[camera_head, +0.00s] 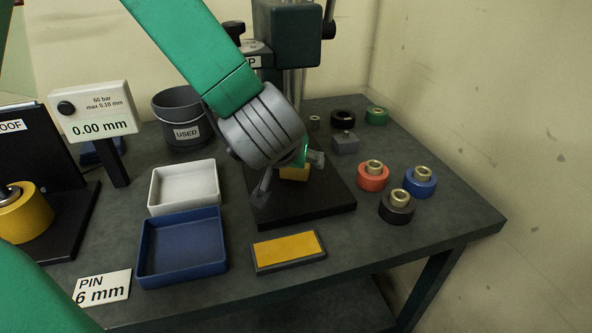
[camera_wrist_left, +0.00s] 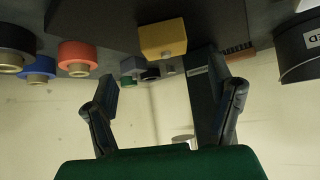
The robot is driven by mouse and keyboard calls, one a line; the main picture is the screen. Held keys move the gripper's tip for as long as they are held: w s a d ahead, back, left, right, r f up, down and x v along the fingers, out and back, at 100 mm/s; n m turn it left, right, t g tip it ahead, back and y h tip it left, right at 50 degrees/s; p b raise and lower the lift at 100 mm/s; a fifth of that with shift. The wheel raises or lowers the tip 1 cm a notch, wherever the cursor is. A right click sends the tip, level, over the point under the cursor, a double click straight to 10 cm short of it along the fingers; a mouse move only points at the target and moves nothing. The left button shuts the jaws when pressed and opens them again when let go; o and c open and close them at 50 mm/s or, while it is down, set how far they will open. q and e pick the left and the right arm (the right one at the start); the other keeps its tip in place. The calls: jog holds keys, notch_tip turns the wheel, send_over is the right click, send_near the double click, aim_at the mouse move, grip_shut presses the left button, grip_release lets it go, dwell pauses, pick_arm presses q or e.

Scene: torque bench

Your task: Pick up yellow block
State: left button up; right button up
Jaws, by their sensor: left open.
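The yellow block (camera_head: 295,174) sits on the black base plate (camera_head: 333,199) of the press, partly hidden behind my left gripper (camera_head: 290,174). In the left wrist view, the whole front of the yellow block (camera_wrist_left: 162,40) shows, with a small pale round spot on it. My left gripper (camera_wrist_left: 168,88) is open there, one finger on each side of the picture. The block lies beyond the fingertips, roughly centred between them, with nothing held. My right gripper is not in view.
The press column (camera_head: 293,90) stands behind my gripper. A white tray (camera_head: 153,190), a blue tray (camera_head: 142,255) and a yellow-topped pad (camera_head: 289,251) lie nearby. A grey USED bin (camera_head: 163,103) is behind. Red (camera_head: 373,183), blue (camera_head: 420,187) and black (camera_head: 396,213) rings stand right.

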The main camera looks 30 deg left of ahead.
pick_arm(q)
jog(key=x, duration=0.3)
jog(key=shift+d+b, duration=0.2)
jog(key=shift+b, duration=0.1)
jog(key=shift+w+a+f, duration=0.25)
jog(key=shift+a+f, duration=0.15)
jog(key=b+x, duration=0.1)
jog(key=x, duration=0.1)
jog(key=b+x, duration=0.1)
jog(key=x, duration=0.2)
jog(key=shift+s+a, duration=0.2)
jog(key=shift+a, duration=0.2)
jog(key=shift+w+d, duration=0.1)
jog(key=shift+w, duration=0.05)
jog(key=shift+d+r, duration=0.2)
jog(key=c, duration=1.7)
jog(key=shift+a, duration=0.2)
grip_shut()
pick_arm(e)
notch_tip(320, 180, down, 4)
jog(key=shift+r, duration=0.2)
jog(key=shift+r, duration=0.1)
